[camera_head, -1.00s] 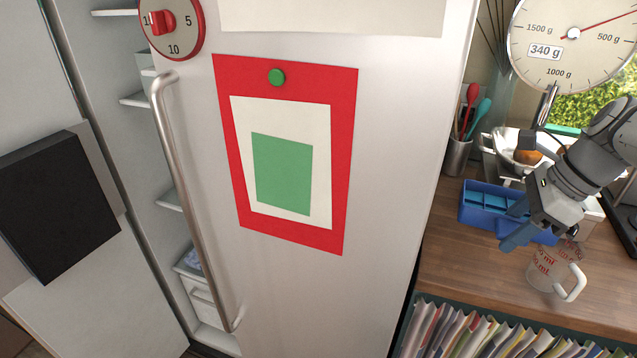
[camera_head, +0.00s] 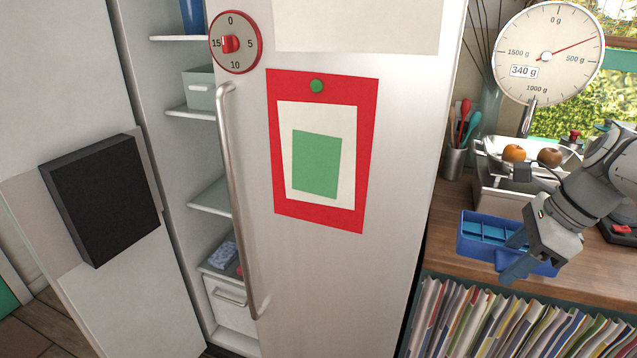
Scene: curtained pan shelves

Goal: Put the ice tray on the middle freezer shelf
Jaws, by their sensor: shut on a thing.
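My gripper (camera_head: 515,256) is at the right, shut on the blue ice tray (camera_head: 467,243). The tray is roughly level, its lighter blue compartments facing up, and shows against the counter's front edge. The gripper covers part of its right side. A tall cabinet, left of centre, shows pale shelves through the gap beside its door (camera_head: 405,150). These include an upper shelf (camera_head: 178,38), one with a grey bin (camera_head: 188,113) and a bare lower one (camera_head: 208,197). The door hides their right parts. I cannot tell for sure which shelf is the middle freezer one.
The door's long metal handle (camera_head: 235,190) stands in front of the shelf gap. A second panel with a black box (camera_head: 105,200) is at the left. Behind the tray are a utensil cup (camera_head: 453,163), a scale (camera_head: 549,55) and fruit in its pan. Files (camera_head: 500,325) stand below the counter (camera_head: 440,225).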

